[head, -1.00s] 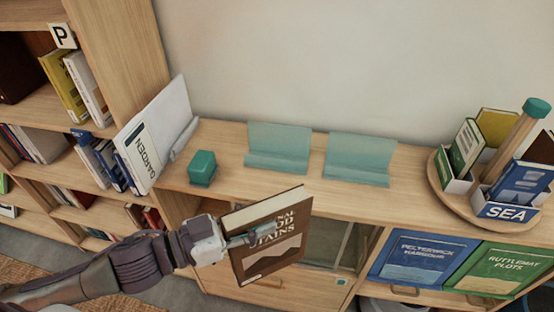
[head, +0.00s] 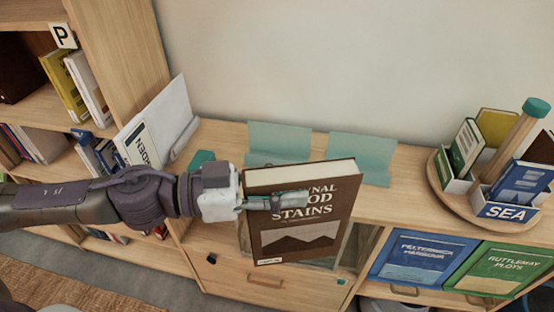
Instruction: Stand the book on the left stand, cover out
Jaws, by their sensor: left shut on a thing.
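My left gripper (head: 274,201) is shut on the brown book (head: 300,233), holding it by its left part, with a finger across the front cover. The book is upright, its cover with the mountain picture facing me, in front of the shelf top. The left stand (head: 279,139), a teal book rest, is on the shelf top behind the book; its lower part is hidden by the book. My right gripper is not in view.
A teal block (head: 202,158) is partly hidden behind my left arm. A white display with a GARDEN book (head: 138,150) stands at left. Blue (head: 420,260) and green (head: 497,270) books face out below the shelf top.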

